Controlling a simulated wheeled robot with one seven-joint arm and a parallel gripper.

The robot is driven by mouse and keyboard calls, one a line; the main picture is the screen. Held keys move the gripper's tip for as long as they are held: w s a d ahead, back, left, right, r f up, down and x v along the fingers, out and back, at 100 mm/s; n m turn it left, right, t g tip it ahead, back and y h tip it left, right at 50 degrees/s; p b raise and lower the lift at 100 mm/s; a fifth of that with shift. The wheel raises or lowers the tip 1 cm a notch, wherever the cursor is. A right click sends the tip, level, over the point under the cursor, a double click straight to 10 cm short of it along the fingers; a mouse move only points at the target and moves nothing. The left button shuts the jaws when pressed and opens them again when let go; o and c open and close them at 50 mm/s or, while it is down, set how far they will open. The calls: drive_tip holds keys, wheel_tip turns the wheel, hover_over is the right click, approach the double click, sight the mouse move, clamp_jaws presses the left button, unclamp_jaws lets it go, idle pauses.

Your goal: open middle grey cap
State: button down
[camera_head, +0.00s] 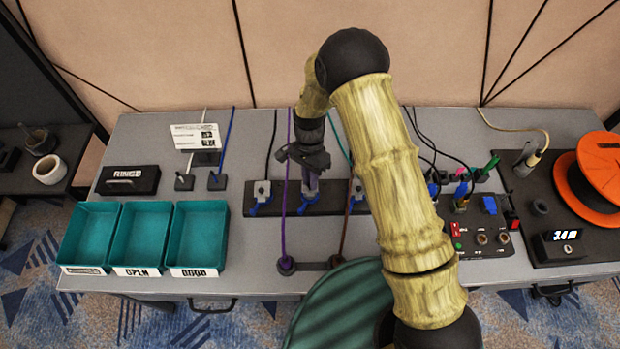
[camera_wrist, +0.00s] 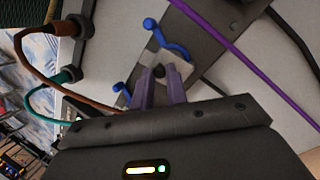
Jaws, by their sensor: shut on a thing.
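A dark strip (camera_head: 328,203) on the grey table carries grey caps with blue levers. The left grey cap (camera_head: 261,190) and the right grey cap (camera_head: 357,188) stand clear of my gripper. My gripper (camera_head: 309,186) points down at the middle of the strip. In the wrist view its purple-grey fingers (camera_wrist: 160,88) are at the middle grey cap (camera_wrist: 177,70), close around its dark knob, and shut on it. The cap's blue lever (camera_wrist: 166,40) sticks out beside it. The fingers partly hide the cap, so its exact seating is unclear.
A purple cable (camera_head: 283,200) runs close left of my gripper, and a brown cable (camera_head: 346,230) lies to the right. Teal bins (camera_head: 197,203) stand at left. A switch panel (camera_head: 483,240) and an orange reel (camera_head: 600,160) are at right.

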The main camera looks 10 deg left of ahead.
drive_tip(key=g, duration=0.1)
drive_tip(key=w+g, duration=0.1)
drive_tip(key=shift+w+a+r+g+h+b, duration=0.1)
drive_tip(key=shift+w+a+g+h+b, duration=0.1)
drive_tip(key=shift+w+g+h+b, duration=0.15)
drive_tip(key=shift+w+a+g+h+b, duration=0.1)
drive_tip(key=shift+w+g+b, duration=0.15)
drive_tip(key=shift+g+b, duration=0.3)
drive_tip(key=shift+w+g+h+b, duration=0.15)
drive_tip(key=shift+w+g+b, duration=0.15)
drive_tip(key=shift+g, duration=0.3)
drive_tip(key=shift+w+a+g+h+b, duration=0.1)
drive_tip(key=shift+w+g+b, duration=0.1)
drive_tip(key=shift+g+b, duration=0.35)
drive_tip(key=shift+w+g, duration=0.4)
drive_tip(key=shift+g, duration=0.55)
drive_tip(key=shift+w+a+g+h, duration=0.1)
drive_tip(key=shift+g+h, duration=0.2)
drive_tip(key=shift+h, duration=0.1)
